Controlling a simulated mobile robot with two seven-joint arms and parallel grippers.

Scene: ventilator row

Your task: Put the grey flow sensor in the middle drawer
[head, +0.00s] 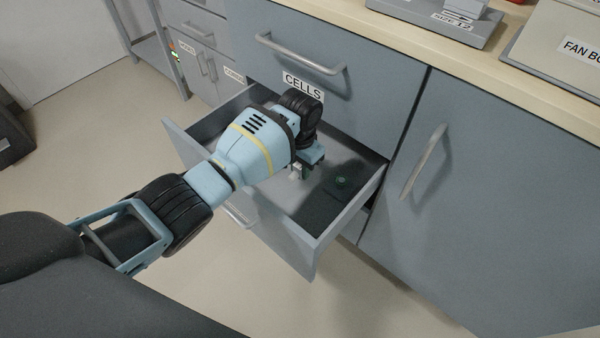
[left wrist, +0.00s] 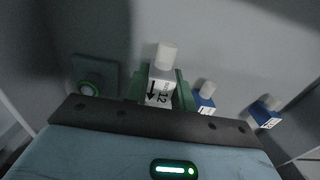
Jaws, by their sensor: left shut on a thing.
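The open drawer (head: 362,189) is pulled out below the closed CELLS drawer front. My left gripper (head: 298,171) is inside its outline, pointing down, and is shut on a small pale grey piece. In the left wrist view this flow sensor (left wrist: 161,75) has a pale round end and a white label with an arrow and "12", between the green fingers (left wrist: 160,93). Its lower end and its gap to the drawer floor are hard to tell. My right gripper is not in view.
A dark square piece with a green disc (head: 341,181) lies in the drawer. Two blue-and-white pieces with pale caps (left wrist: 204,98) (left wrist: 266,111) show beside the held sensor. A closed cabinet door (head: 440,190) stands right. The counter (head: 400,35) overhangs behind.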

